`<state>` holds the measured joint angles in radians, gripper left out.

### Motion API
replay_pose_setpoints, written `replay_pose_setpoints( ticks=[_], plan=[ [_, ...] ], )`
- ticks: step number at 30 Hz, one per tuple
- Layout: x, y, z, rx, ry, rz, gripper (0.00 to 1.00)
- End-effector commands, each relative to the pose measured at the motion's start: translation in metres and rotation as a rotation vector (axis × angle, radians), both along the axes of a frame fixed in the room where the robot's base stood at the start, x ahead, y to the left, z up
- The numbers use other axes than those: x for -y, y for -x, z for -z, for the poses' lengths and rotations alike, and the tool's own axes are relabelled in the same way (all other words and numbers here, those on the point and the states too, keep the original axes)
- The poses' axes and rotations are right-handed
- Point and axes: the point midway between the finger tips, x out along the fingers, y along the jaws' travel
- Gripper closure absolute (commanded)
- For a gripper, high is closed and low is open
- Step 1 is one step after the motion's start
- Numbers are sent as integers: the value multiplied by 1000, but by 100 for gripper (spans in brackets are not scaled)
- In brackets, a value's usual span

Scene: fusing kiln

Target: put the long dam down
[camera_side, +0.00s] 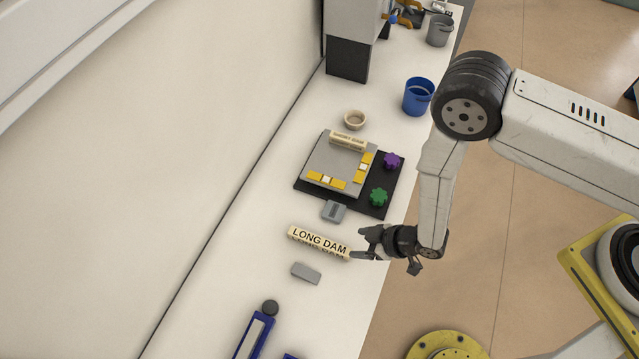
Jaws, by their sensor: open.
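The long dam (319,243) is a cream bar with "LONG DAM" printed in black on its faces. It lies on the white bench in front of the kiln shelf, and its right end is close to my gripper (362,244). My gripper is open, its fingers pointing left toward that end. I cannot tell whether a finger touches the bar. The short dam (348,140), a similar cream bar, lies along the back edge of the grey shelf (321,166). Yellow strips with pale squares (327,180) lie along the shelf's front and right edges.
The shelf sits on a black mat (369,200) with a purple knob (392,161) and a green knob (379,197). Grey blocks (306,273) (334,211) lie near the long dam. A cream ring (355,120) and blue bucket (418,96) stand behind. A blue tool (254,335) lies in front.

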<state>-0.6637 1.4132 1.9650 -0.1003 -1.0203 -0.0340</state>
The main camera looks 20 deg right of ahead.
Motion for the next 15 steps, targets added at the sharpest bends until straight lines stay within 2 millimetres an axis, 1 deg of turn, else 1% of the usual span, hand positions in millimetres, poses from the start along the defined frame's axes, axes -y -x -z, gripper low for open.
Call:
replay_pose_setpoints(
  ticks=[8, 11, 15],
  plan=[
    [0, -2, -2, 0, 1, 5, 27],
    [2, -8, -8, -5, 7, 17, 27],
    [8, -23, -25, -19, 24, 53, 27]
  ],
)
